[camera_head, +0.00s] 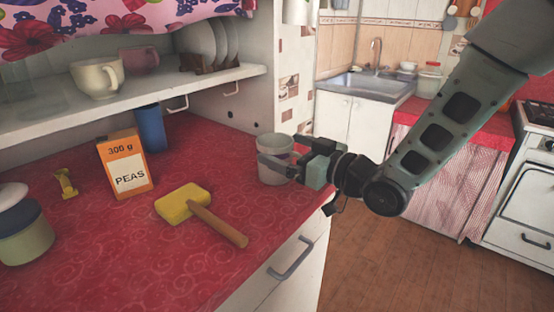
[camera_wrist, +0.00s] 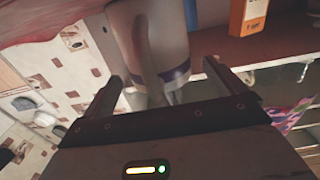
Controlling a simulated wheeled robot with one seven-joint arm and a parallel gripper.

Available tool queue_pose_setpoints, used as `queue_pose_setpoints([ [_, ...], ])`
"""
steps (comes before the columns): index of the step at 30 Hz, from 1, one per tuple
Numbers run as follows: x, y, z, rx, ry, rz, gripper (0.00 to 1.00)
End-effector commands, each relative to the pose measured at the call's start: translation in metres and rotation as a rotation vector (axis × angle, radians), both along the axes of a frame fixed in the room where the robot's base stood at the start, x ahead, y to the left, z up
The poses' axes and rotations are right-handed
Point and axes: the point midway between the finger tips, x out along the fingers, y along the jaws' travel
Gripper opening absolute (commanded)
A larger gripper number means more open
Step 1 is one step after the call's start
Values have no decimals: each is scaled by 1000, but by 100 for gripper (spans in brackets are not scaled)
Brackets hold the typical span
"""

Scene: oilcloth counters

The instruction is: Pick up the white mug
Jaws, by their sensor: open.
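A white mug (camera_head: 272,176) stands upright at the right end of the red counter. In the wrist view the mug (camera_wrist: 172,35) appears upside down, with a dark band near its rim and its handle facing the camera. My gripper (camera_head: 286,154) is at the mug, level with its upper part. In the wrist view my gripper (camera_wrist: 163,72) is open, with one finger to each side of the mug's rim end. I cannot tell whether either finger touches it. A second, cream mug (camera_head: 97,77) sits on the shelf above the counter.
A yellow mallet (camera_head: 184,203), an orange peas box (camera_head: 126,163), a blue cup (camera_head: 150,128) and a lidded jar (camera_head: 26,238) stand or lie on the counter (camera_head: 110,255). The shelf (camera_head: 150,98) overhangs its back. Bare counter lies between mallet and mug.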

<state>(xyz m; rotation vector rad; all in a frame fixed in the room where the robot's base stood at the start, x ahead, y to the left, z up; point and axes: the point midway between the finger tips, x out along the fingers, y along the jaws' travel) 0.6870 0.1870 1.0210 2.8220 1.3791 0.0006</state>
Motion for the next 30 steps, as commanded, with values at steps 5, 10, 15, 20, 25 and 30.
queue_pose_setpoints([
  [5, 5, 7, 0, 1, 1, 0, 95],
  [10, 5, 6, 0, 1, 1, -1, 92],
  [15, 5, 6, 0, 1, 1, -1, 45],
  [20, 5, 6, 1, 2, -1, 0, 38],
  [25, 5, 6, 5, 2, -2, 0, 38],
  [30, 5, 6, 30, 2, -7, 0, 38],
])
